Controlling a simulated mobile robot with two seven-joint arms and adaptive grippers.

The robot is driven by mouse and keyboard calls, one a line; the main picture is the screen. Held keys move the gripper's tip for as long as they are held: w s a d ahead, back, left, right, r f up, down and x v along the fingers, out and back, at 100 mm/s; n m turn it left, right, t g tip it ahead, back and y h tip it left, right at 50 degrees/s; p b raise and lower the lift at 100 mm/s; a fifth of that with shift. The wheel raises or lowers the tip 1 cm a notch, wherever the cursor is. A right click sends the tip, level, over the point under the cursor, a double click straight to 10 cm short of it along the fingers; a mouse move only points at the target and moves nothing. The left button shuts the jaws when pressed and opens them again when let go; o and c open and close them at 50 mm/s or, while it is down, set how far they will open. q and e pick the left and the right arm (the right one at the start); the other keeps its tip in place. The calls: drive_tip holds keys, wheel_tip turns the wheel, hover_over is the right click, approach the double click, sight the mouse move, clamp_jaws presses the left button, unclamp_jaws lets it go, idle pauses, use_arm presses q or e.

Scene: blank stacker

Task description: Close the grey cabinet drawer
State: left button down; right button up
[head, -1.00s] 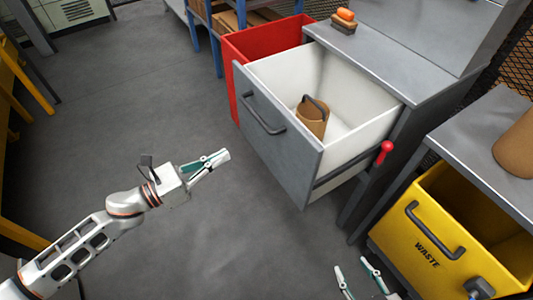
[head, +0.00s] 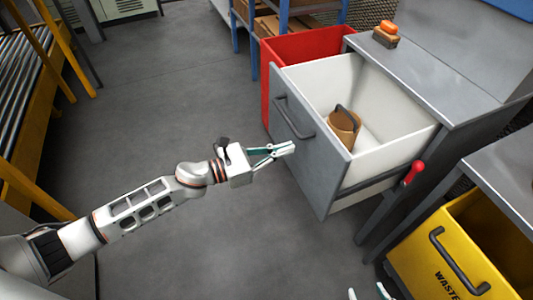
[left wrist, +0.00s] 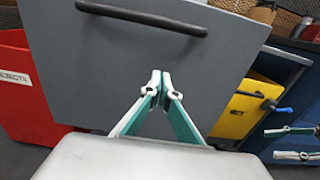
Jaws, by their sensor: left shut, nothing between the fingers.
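The grey cabinet drawer (head: 313,144) stands pulled out of the grey cabinet (head: 430,68), with its white inside showing. A brown cylindrical container with a dark handle (head: 343,125) sits in it. The drawer front also fills much of the left wrist view (left wrist: 120,60), with its dark bar handle (left wrist: 142,17) near the top. My left gripper (head: 291,147) is shut and empty, just in front of the drawer front and below the handle. I cannot tell whether its tips touch the front. My right gripper (head: 369,293) shows only its fingertips, apart, at the bottom edge.
A red bin (head: 297,50) stands behind the drawer. A red-knobbed lever (head: 413,172) is at the drawer's right side. A yellow waste bin (head: 448,255) is at lower right. Orange-topped brushes (head: 386,33) lie on the cabinet. The floor at left is clear.

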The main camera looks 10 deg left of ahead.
use_arm(q)
drive_tip(key=shift+x, duration=1.2)
drive_tip(key=shift+d, duration=0.1)
use_arm(e)
drive_tip(key=shift+r, duration=0.15)
drive_tip(key=shift+w+r, duration=0.1)
use_arm(q)
drive_tip(key=shift+w+d, duration=0.1)
